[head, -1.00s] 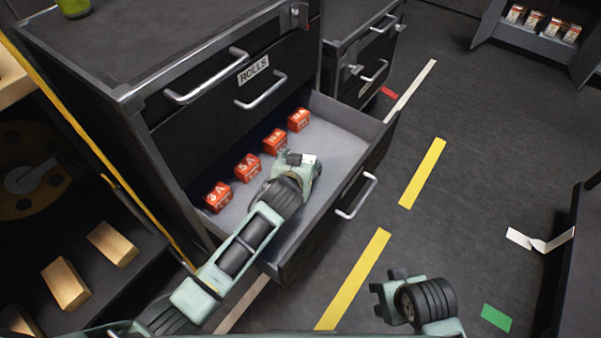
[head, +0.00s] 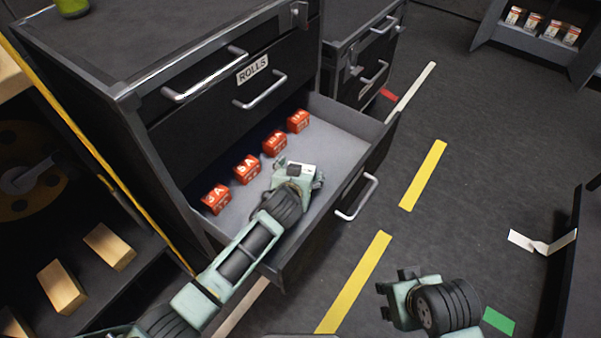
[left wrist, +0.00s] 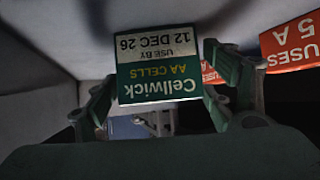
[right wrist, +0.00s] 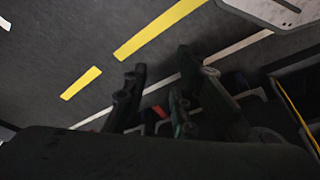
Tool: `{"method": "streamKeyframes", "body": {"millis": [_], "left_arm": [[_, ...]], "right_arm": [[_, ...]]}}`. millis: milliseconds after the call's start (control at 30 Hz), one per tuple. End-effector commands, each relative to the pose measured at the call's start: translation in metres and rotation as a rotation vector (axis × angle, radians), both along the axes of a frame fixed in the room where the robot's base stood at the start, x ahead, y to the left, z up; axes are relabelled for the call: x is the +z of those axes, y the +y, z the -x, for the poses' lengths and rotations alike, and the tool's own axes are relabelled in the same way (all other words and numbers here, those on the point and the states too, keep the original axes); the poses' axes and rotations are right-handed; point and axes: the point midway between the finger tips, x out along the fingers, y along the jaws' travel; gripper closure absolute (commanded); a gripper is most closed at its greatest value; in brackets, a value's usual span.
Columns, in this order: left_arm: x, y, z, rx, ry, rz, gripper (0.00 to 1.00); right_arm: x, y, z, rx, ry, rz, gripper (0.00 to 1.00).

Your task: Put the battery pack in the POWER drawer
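The battery pack (left wrist: 160,72) is a white and green box reading "Cellwick AA CELLS, use by 12 DEC 26", upside down in the left wrist view. My left gripper (left wrist: 160,100) has a finger against each side of it. In the head view my left gripper (head: 298,172) is inside the open drawer (head: 338,132), low near its middle; the pack is hard to tell from the fingers there. Any label on this drawer's front is out of sight. My right gripper (head: 392,290) is empty, fingers apart, above the floor; its fingers also show in the right wrist view (right wrist: 160,95).
Several red fuse boxes (head: 247,168) line the drawer's back side, close to my left gripper. The drawer above is labelled ROLLS (head: 253,69). Another cabinet (head: 362,55) stands behind. Wooden blocks (head: 110,246) lie on a shelf at left. Taped floor (head: 480,170) is open at right.

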Motion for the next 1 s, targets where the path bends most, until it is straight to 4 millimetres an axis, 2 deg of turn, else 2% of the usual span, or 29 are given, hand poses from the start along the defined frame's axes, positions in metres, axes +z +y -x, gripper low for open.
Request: {"method": "streamKeyframes", "body": {"millis": [433,667,1000], "left_arm": [[0.004,0.0,0.002,0.0,0.0,0.0,0.2],[0.022,0.005,0.026,0.0,0.001,0.002,0.2],[0.055,0.016,0.072,0.002,0.001,0.001,0.2]], "right_arm": [[0.0,0.0,-0.002,0.0,-0.006,-0.001,0.75],[-0.041,0.002,-0.007,0.004,0.025,0.0,0.75],[-0.103,0.003,-0.006,0.009,0.056,0.002,0.75]]}}
